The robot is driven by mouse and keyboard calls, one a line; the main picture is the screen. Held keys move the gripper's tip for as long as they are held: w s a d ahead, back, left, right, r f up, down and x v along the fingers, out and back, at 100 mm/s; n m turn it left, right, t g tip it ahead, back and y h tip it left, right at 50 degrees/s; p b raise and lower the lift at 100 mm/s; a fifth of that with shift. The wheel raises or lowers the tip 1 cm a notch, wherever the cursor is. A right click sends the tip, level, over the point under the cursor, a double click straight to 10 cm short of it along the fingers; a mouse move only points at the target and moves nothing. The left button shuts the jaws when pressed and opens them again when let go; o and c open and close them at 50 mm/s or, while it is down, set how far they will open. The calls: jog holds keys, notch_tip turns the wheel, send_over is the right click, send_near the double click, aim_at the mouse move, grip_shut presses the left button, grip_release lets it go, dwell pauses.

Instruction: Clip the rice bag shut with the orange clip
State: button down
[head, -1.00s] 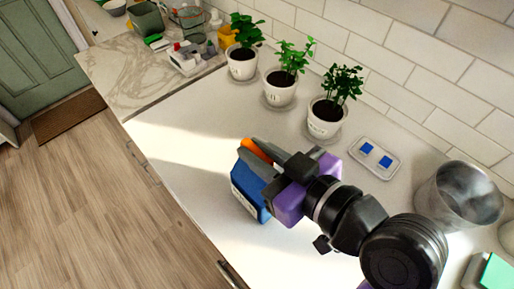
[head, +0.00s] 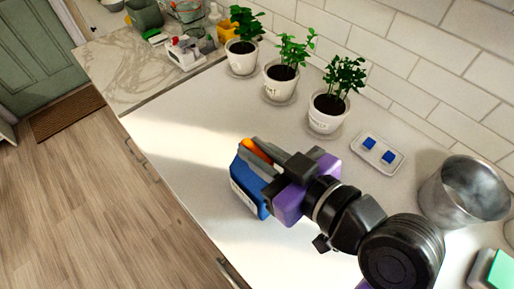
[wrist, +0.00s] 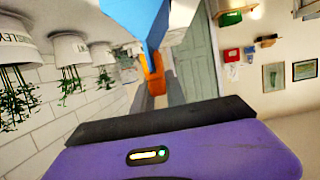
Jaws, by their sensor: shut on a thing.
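The blue rice bag (head: 246,184), with a pale label on its front, stands upright on the white counter in the head view. My gripper (head: 257,151) is at its top edge, shut on the orange clip (head: 254,151). The clip lies along the top of the bag; I cannot tell whether its jaws pinch the bag. In the wrist view the orange clip (wrist: 155,76) sits between my fingers, close beside the blue bag (wrist: 140,18). My gripper hides part of the bag's right side and top.
Three potted plants (head: 326,113) stand along the tiled wall behind the bag. A white tray with blue squares (head: 377,152) and a metal pot (head: 463,190) are to the right. The counter left of the bag is clear.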

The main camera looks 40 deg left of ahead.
aim_at(267, 161)
jog(key=c, duration=1.3)
grip_release()
jog(key=shift+f, duration=0.1)
jog(key=b+v, duration=0.1)
jog(key=v, duration=0.6)
jog(key=shift+d, duration=0.35)
